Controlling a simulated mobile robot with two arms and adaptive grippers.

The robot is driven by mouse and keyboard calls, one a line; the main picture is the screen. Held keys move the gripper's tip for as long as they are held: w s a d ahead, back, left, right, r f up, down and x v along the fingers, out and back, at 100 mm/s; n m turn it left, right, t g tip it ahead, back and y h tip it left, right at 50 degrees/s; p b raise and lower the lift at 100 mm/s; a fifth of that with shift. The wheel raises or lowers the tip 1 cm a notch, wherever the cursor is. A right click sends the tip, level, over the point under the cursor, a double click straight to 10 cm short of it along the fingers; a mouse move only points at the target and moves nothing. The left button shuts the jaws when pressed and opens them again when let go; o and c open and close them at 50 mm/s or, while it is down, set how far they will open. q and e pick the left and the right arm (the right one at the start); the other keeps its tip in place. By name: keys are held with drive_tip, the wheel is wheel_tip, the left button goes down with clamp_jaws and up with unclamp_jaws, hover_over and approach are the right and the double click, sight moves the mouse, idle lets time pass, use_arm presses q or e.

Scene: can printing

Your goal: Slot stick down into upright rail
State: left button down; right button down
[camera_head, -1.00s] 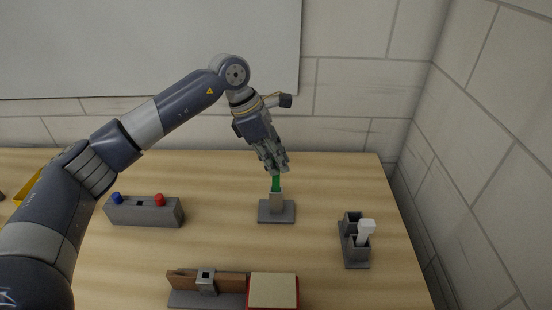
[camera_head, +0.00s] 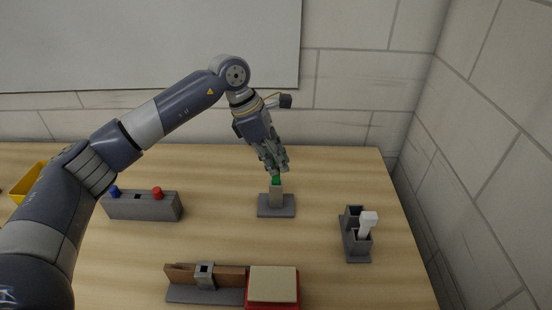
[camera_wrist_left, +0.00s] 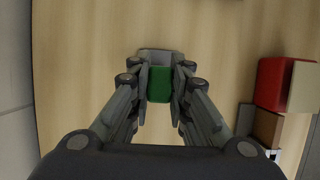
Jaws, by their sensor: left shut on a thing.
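The upright rail (camera_head: 276,200) is a light grey post on a dark grey square base, standing on the table. The green stick (camera_head: 276,180) shows as a short piece between the rail's top and my fingers. My left gripper (camera_head: 275,168) is right above the rail and shut on the stick. In the left wrist view the green stick (camera_wrist_left: 160,84) sits between both fingers, with the grey rail base (camera_wrist_left: 160,56) just beyond it. The stick's lower part is hidden, seemingly inside the rail. My right gripper is in neither view.
A grey box (camera_head: 143,206) with blue and red buttons stands at left. A grey holder (camera_head: 355,245) with a white piece (camera_head: 368,222) stands at right. A brown bar fixture (camera_head: 225,277) and a red block with a beige top (camera_head: 273,285) lie in front. A yellow bin (camera_head: 28,183) is at far left.

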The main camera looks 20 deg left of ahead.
use_arm(q)
drive_tip(key=shift+f+b, duration=1.3)
drive_tip(key=shift+f, duration=0.45)
drive_tip(key=c, duration=1.4)
unclamp_jaws()
drive_tip(key=shift+r, duration=0.1)
drive_tip(key=v, duration=1.2)
drive_tip(key=shift+s, duration=0.1)
